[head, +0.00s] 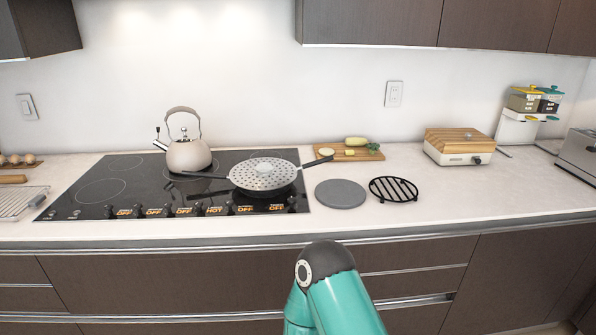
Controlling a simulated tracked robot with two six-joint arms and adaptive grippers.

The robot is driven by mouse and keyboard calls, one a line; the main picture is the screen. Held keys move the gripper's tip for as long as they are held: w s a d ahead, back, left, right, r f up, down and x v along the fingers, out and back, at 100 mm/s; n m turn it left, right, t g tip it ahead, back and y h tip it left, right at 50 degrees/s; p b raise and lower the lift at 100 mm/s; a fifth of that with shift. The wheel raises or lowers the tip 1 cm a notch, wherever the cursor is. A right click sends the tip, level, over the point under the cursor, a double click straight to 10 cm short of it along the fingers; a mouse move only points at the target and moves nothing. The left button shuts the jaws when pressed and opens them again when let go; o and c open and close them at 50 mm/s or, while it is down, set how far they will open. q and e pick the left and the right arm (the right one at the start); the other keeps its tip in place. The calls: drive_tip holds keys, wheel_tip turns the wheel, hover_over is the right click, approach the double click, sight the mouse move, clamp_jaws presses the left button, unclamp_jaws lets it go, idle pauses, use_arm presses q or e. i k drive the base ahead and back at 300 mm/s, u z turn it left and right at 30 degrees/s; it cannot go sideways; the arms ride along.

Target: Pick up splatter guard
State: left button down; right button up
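The splatter guard (263,172) is a pale round disc with many small holes and a light centre piece. It lies over a dark frying pan (262,191) on the black glass cooktop (130,170). A dark handle sticks out to the right from the guard and pan; I cannot tell which it belongs to. Dark shapes also reach left from them. Neither of my grippers is in view. Only a teal arm link of mine with a dark joint shows at the bottom middle, below the counter edge and apart from the guard.
A beige kettle (189,156) stands left of the pan. To the right are a grey round plate (340,194), a black trivet (393,190) and a cutting board (370,154) with vegetables. A wood-topped appliance (459,147) stands further right. The counter front (440,208) is clear.

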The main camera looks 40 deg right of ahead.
sight(243, 175)
drive_tip(key=z, duration=0.5)
drive_tip(key=i, duration=0.45)
drive_tip(key=z, duration=0.2)
